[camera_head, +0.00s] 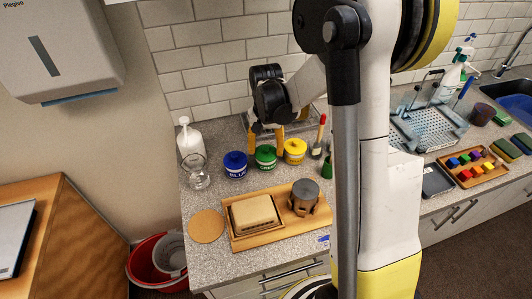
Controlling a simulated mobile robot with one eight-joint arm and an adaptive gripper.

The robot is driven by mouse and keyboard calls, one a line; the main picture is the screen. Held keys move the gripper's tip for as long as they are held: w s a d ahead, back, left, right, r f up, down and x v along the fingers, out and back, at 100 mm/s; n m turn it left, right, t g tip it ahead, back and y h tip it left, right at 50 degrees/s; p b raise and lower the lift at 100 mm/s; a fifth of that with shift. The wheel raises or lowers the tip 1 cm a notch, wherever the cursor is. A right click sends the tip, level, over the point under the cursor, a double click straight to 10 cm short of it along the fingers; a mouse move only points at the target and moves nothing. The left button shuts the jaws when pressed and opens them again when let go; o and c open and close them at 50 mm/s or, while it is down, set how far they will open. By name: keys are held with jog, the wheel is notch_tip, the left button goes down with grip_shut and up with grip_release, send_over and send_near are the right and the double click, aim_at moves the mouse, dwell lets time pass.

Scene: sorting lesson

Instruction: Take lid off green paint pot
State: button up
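The green paint pot (266,157) stands upright on the counter between the blue paint pot (236,165) and the yellow paint pot (295,151). Its green lid is on top. My gripper (266,143) points down at the green pot, with its two orange-yellow fingers spread apart, one on the left and one on the right of the lid. I cannot make out whether the fingers touch the lid. The right finger is in the narrow space between the green and yellow pots.
A glass jar (196,172) and a white bottle (188,140) stand at left. In front are a wooden tray (240,243) with a tan block and grey cup, and a round cork mat (207,226). Brushes (320,137) stand right of the yellow pot. My arm hides the counter's middle.

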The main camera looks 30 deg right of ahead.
jog(key=c, duration=0.4)
jog(key=shift+o, duration=0.2)
